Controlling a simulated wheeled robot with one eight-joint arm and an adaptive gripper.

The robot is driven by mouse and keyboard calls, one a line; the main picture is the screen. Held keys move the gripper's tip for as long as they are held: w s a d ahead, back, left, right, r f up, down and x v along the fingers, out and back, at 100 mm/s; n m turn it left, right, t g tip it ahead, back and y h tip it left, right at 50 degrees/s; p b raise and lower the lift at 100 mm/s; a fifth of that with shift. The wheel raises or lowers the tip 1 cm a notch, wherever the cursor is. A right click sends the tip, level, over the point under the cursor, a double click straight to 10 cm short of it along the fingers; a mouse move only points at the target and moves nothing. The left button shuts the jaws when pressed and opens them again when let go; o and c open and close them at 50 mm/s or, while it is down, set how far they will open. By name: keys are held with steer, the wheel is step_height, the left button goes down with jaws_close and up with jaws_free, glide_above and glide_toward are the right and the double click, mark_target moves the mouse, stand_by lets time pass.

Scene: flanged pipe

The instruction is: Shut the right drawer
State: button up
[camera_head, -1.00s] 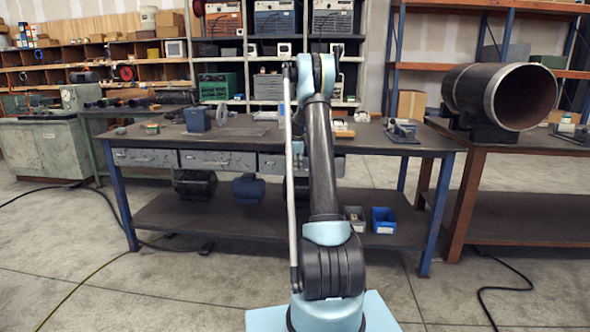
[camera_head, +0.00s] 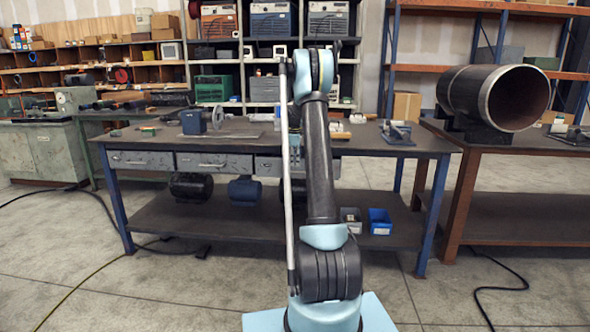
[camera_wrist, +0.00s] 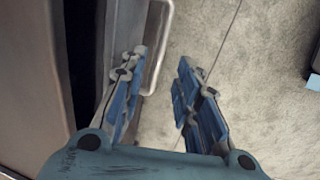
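The bench has three grey drawers in a row. The right drawer (camera_head: 268,166) is at the right end, partly covered by my arm in the head view. In the wrist view, its pale bar handle (camera_wrist: 166,40) stands out from the front, and a dark gap (camera_wrist: 82,50) shows between the bench edge and the drawer front. My gripper (camera_wrist: 160,97) is open, with its two blue-padded fingers apart. The near end of the handle lies between the fingers, closer to the left one; I cannot tell whether they touch.
The workbench (camera_head: 388,144) carries a grinder-like blue block (camera_head: 193,122) and a small vise-like tool (camera_head: 397,133). A blue bin (camera_head: 380,222) sits on its lower shelf. A large pipe (camera_head: 495,97) rests on the right table. The floor in front is mostly clear.

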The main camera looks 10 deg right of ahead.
step_height(320, 180, up, 7)
steer(key=s, duration=0.1)
steer(key=shift+a+f, duration=0.2)
